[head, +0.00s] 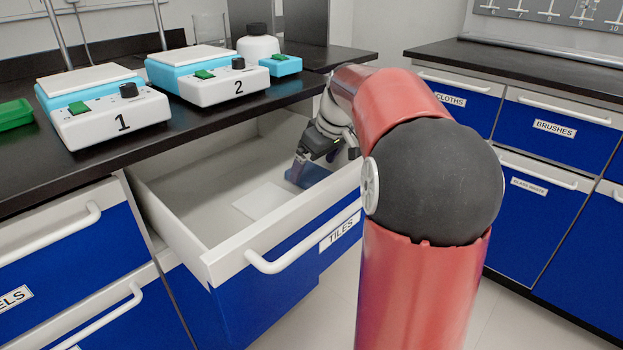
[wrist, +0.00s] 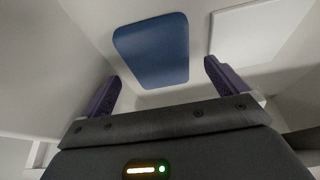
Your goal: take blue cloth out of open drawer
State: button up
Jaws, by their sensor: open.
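The open drawer (head: 212,258), labelled TILES, is pulled out below the black counter. The blue cloth (head: 308,174) lies inside it, toward its right side, as a flat folded piece. In the wrist view the blue cloth (wrist: 152,50) is a rounded blue rectangle ahead of the fingers. My gripper (head: 300,165) reaches down into the drawer beside the cloth. In the wrist view my gripper (wrist: 160,85) has its two dark fingers wide apart, with nothing between them. The cloth appears beyond the fingertips. My arm hides part of the drawer's right end.
A white tile (head: 262,202) lies in the drawer left of the cloth and also shows in the wrist view (wrist: 262,28). The drawer walls stand close around my gripper. Hot plates labelled 1 (head: 110,112) and 2 (head: 225,85) and a white bottle (head: 258,46) stand on the counter above.

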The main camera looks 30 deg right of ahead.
jog(key=shift+x, duration=1.25)
jog(key=c, duration=1.1)
jog(key=shift+o, duration=0.2)
jog(key=shift+r, duration=0.1)
